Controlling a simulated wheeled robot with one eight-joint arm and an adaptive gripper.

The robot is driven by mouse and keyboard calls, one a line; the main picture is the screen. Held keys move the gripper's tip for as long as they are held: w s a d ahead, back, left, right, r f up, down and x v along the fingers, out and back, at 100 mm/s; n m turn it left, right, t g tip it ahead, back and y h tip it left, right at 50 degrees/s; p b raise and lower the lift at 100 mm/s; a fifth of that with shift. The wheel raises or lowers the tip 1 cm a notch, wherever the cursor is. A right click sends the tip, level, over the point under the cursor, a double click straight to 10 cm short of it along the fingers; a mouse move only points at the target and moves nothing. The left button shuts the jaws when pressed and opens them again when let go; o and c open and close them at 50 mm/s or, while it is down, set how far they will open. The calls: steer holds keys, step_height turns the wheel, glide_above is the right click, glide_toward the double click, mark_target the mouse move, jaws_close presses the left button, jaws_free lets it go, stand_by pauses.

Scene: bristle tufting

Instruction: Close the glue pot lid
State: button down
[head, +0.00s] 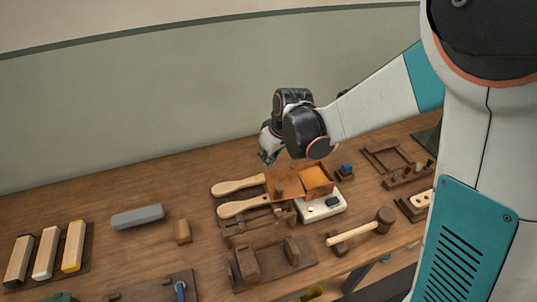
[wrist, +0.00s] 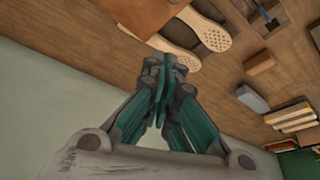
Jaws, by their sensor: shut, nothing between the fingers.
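The glue pot is a copper-brown box whose open top shows amber glue (head: 317,179); it stands on a white heater base (head: 322,208) with a dark panel. Its copper lid (head: 287,184) is swung open to the left, lying out beside the opening near the wooden handles. My gripper (head: 267,157) is above and behind the lid, apart from it, shut and empty. In the wrist view, my closed fingertips (wrist: 168,65) point toward the table, and a copper-brown surface (wrist: 140,14), likely the lid, shows at the top. The pot's far side is partly hidden.
Two wooden paddle-like handles (head: 237,187) lie left of the lid. A wooden fixture (head: 250,228) stands in front of it, and a mallet (head: 362,229) lies to the right. A small dark block with a blue top (head: 345,171) sits right of the pot. The table behind the handles is clear.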

steer(key=b, duration=0.2)
glide_above(272, 187)
steer(key=w+a, duration=0.3)
steer(key=w, duration=0.1)
step_height(272, 187, down, 6)
steer(key=s+d, duration=0.2)
steer(key=s, duration=0.1)
steer(key=shift+d, duration=0.15)
steer(key=shift+s+d+f, duration=0.15)
steer(key=shift+s+d, duration=0.05)
steer(key=shift+s, duration=0.15)
steer(key=shift+s+d, duration=0.1)
steer(key=shift+d, duration=0.05)
